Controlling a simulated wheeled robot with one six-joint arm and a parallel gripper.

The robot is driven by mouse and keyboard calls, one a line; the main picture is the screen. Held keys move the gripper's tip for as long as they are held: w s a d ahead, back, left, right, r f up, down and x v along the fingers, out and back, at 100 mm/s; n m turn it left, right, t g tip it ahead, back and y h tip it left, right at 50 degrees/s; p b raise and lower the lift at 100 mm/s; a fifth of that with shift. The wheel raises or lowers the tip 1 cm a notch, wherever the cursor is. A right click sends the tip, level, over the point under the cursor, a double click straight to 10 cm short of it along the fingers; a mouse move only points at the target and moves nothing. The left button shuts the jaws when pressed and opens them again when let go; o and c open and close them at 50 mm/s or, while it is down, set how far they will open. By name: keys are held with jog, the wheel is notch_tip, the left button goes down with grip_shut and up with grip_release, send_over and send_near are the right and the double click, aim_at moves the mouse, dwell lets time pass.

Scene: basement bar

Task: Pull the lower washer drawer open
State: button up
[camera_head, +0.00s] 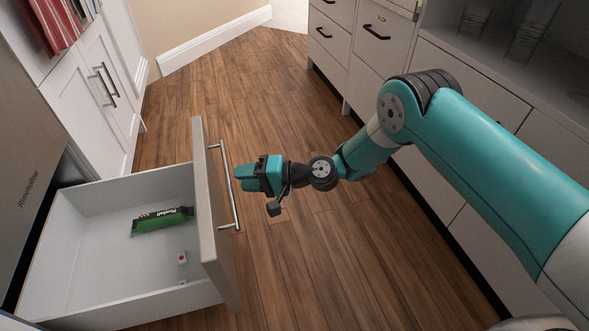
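The lower drawer (60,277) stands pulled well out from the appliance front (28,165) at the left. Its grey front panel (207,200) carries a long metal bar handle (227,180) facing right. My teal gripper (240,178) points left at the middle of this handle, very close to it. I cannot tell whether its fingertips touch the bar. The finger gap is too small in this view to tell open from shut. A green packet (162,220) and a small white item with a red spot (182,258) lie inside the drawer.
White cabinets with black handles (377,32) line the right side, behind my arm. A white cabinet (95,85) with a hanging red striped towel (52,22) stands at the upper left. The wooden floor (225,85) between is clear.

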jog(key=w+p+v, duration=0.1)
jog(key=p+v, duration=0.2)
jog(key=v, duration=0.9)
jog(key=shift+s+d+p, duration=0.35)
jog(key=shift+s, duration=0.15)
jog(key=s+d+r+n+g+h, duration=0.1)
jog(key=s+r+n+h, duration=0.2)
jog(key=r, duration=0.8)
jog(key=s+d+r+n+g+h, duration=0.2)
jog(key=s+r+n+h, duration=0.15)
jog(key=r, duration=0.65)
jog(key=s+d+r+t+h, duration=0.1)
jog(key=s+d+r+h, duration=0.1)
jog(key=s+d+r, duration=0.3)
jog(key=s+d+r+h+p, duration=0.1)
jog(key=s+d, duration=0.2)
jog(key=s, duration=0.4)
jog(key=s+d+r+t+h, duration=0.1)
jog(key=s+d+r+h, duration=0.1)
jog(key=s+d+r, duration=0.3)
notch_tip(320, 180, up, 36)
jog(key=p, duration=3.8)
jog(key=shift+s+a, duration=0.3)
jog(key=shift+a, duration=0.15)
